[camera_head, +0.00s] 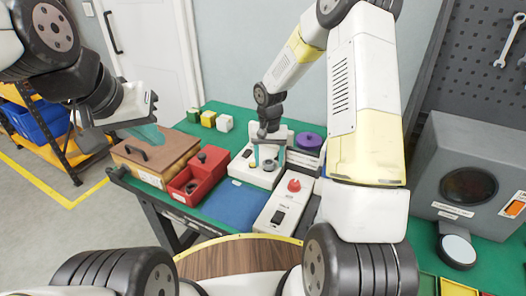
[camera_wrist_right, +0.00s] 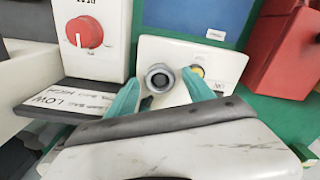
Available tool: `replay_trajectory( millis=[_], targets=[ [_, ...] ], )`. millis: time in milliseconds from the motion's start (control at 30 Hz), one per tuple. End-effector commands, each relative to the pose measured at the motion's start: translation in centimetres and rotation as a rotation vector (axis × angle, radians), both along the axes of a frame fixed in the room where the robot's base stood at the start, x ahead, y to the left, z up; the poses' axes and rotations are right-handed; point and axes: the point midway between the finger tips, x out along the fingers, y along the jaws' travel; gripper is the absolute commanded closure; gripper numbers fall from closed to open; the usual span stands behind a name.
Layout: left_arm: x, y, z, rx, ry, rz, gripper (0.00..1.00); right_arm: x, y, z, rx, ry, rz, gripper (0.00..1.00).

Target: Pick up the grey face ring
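The grey face ring (camera_wrist_right: 160,77) sits on a white fixture (camera_wrist_right: 178,52) in the right wrist view. It shows small in the head view (camera_head: 269,165), on the same white fixture (camera_head: 245,172). My right gripper (camera_wrist_right: 161,92) points down at the fixture, its teal fingers apart on either side of the ring in the wrist view. I cannot tell whether the fingers touch the ring. My left gripper (camera_head: 150,135) hangs above the brown wooden box at the left, away from the ring. Its finger gap is not clear.
A white box with a red knob (camera_head: 293,185) stands in front, a purple disc (camera_head: 309,141) to the right. The wooden box (camera_head: 155,155) is far left, a grey instrument (camera_head: 466,180) right.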

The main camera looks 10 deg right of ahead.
Motion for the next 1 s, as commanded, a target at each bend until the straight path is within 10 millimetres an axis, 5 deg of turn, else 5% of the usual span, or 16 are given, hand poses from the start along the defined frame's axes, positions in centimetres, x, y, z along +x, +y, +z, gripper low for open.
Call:
replay_trajectory(
  millis=[33,300,667,900,1000],
  targets=[
    [0.0,0.0,0.0,0.0,0.0,0.0,1.0,0.0,0.0,0.0,0.0,0.0,0.0,0.5],
    [0.0,0.0,0.0,0.0,0.0,0.0,1.0,0.0,0.0,0.0,0.0,0.0,0.0,1.0],
    [0.0,0.0,0.0,0.0,0.0,0.0,1.0,0.1,0.0,0.6,0.0,-0.001,0.0,1.0],
    [0.0,0.0,0.0,0.0,0.0,0.0,1.0,0.1,0.0,3.6,0.0,-0.005,-0.002,1.0],
    [0.0,0.0,0.0,0.0,0.0,0.0,1.0,-1.9,0.1,3.9,-0.002,0.001,0.002,1.0]
  ],
)
